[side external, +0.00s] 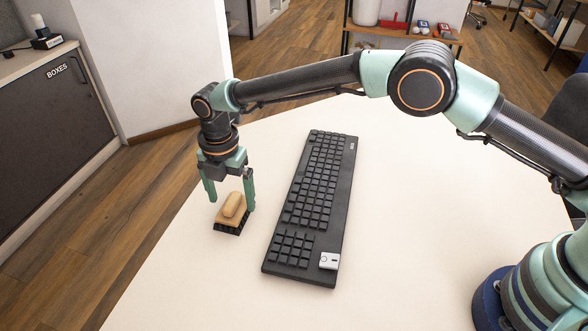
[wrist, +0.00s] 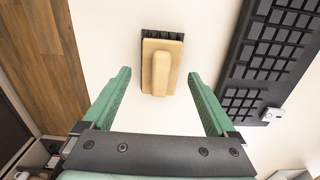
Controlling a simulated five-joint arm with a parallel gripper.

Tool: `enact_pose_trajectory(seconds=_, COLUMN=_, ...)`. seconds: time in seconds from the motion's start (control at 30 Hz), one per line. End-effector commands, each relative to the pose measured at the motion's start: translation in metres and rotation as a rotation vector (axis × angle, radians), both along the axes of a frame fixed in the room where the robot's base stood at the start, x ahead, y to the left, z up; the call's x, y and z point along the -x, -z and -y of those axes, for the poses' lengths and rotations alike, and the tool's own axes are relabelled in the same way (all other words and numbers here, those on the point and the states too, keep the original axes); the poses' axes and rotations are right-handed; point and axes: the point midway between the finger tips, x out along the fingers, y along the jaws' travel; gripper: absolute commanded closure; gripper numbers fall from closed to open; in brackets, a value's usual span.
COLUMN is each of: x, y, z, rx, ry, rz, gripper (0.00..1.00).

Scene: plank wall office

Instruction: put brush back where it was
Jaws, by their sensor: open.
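The brush (side external: 233,208) has a tan wooden body with a raised grip and black bristles. It rests on the white table near its left edge, to the left of the keyboard. In the wrist view the brush (wrist: 161,67) lies ahead of the fingertips, roughly centred between them. My gripper (side external: 231,197) points down at the brush with its green fingers apart, one to each side in the side view. In the wrist view my gripper (wrist: 159,75) is open and empty, with white table showing between the fingers.
A long black keyboard (side external: 313,205) lies on the white table (side external: 400,230) close to the right of the brush. A small light grey block (side external: 329,261) is at the keyboard's near end. The table's left edge is close, with wooden floor (side external: 150,200) beyond. The table's near part is clear.

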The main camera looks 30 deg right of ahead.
Motion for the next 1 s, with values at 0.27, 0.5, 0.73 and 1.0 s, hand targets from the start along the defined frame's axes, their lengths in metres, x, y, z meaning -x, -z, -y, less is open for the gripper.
enact_pose_trajectory(seconds=0.27, x=-0.001, y=-0.059, z=0.0, rx=-0.002, ry=0.0, rz=0.004, gripper=0.08)
enact_pose_trajectory(seconds=0.5, x=-0.001, y=-0.095, z=0.0, rx=-0.001, ry=0.0, rz=0.001, gripper=0.08)
enact_pose_trajectory(seconds=0.73, x=-0.003, y=-0.116, z=0.008, rx=-0.007, ry=0.049, rz=0.01, gripper=0.08)
enact_pose_trajectory(seconds=1.0, x=-0.008, y=-0.184, z=0.081, rx=-0.071, ry=0.482, rz=0.08, gripper=0.08)
